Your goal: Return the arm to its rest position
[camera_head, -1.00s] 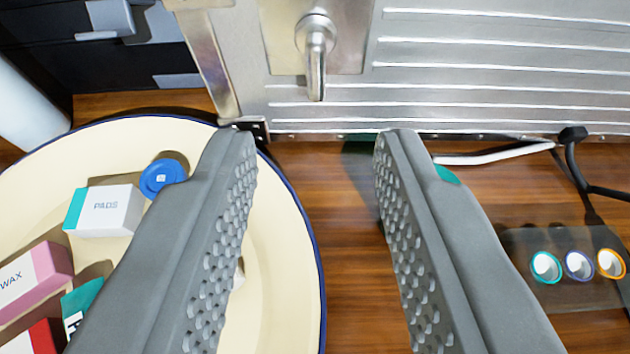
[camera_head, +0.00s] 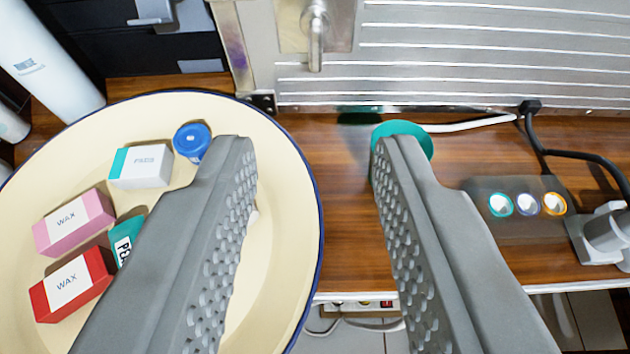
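My gripper (camera_head: 310,145) is open and empty, its two grey ridged fingers wide apart. It hangs above the wooden counter (camera_head: 345,225). The left finger covers part of a cream round tray with a blue rim (camera_head: 270,290). The right finger partly covers a teal round item (camera_head: 408,135) on the counter. The rest of my arm is out of view.
The tray holds a pink wax box (camera_head: 73,222), a red wax box (camera_head: 72,285), a pads box (camera_head: 140,166), a blue lidded jar (camera_head: 192,141) and a teal item (camera_head: 126,240). A steel panel (camera_head: 470,60) stands behind. Cables and a grey device (camera_head: 605,235) are right.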

